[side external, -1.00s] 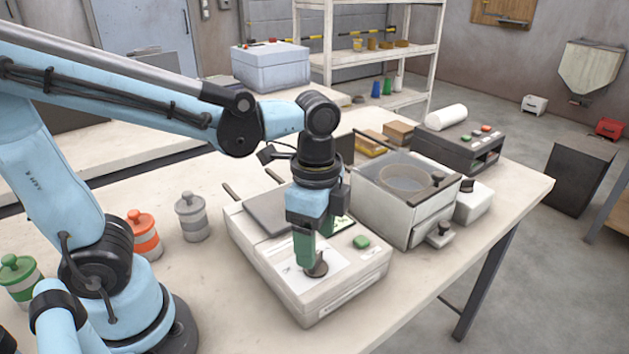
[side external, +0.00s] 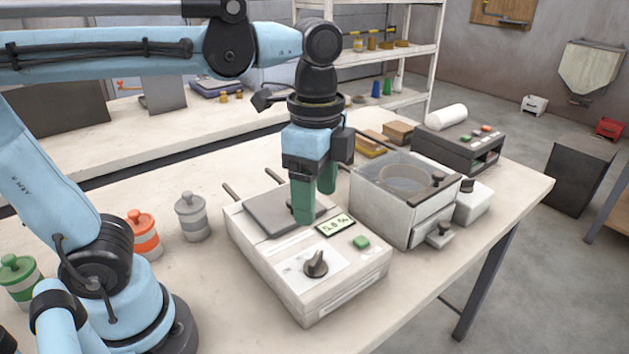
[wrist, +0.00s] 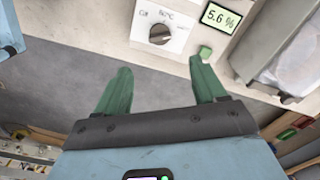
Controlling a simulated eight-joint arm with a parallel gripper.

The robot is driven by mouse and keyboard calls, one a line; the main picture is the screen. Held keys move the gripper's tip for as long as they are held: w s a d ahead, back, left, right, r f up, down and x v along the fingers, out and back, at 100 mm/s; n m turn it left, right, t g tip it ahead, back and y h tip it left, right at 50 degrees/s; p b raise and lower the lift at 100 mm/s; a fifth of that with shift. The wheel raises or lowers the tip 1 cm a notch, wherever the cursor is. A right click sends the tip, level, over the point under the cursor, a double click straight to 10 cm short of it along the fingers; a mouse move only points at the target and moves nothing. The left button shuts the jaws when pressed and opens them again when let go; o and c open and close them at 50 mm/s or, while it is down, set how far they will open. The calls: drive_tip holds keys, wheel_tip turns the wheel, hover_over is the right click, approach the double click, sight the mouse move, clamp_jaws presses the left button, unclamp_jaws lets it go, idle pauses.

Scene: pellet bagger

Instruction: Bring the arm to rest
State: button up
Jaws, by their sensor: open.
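My gripper (side external: 315,205) is open, its two green fingers apart and empty. In the side view it hangs above the white machine (side external: 350,295), over the edge of its grey plate (side external: 280,211). The dark knob (side external: 316,263) on the front panel is clear of the fingers. In the wrist view my gripper (wrist: 160,85) shows both fingers apart, with the knob (wrist: 160,34) beyond them. The display (wrist: 221,17) reads 5.6 %, and a green button (wrist: 205,52) sits beside it.
A clear-lidded box machine (side external: 385,215) stands close on the right. Grey (side external: 191,216), orange (side external: 143,232) and green (side external: 18,278) canisters stand on the left. A dark control box (side external: 458,145) with a white roll is at the back right.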

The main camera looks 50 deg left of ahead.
drive_tip(key=a+f+n+t, duration=0.2)
drive_tip(key=n, duration=0.1)
drive_tip(key=a+f+n+t, duration=0.2)
drive_tip(key=n, duration=0.2)
drive_tip(key=w+a+f+n+t, duration=0.1)
drive_tip(key=a+f+n+t, duration=0.1)
drive_tip(key=n, duration=0.1)
drive_tip(key=shift+a+n, duration=0.3)
drive_tip(key=shift+a, duration=0.05)
drive_tip(key=shift+w+a+f+n+t, duration=0.1)
drive_tip(key=shift+a+f+n+t, duration=0.2)
drive_tip(key=shift+a+n+t, duration=0.4)
drive_tip(key=shift+d, duration=0.3)
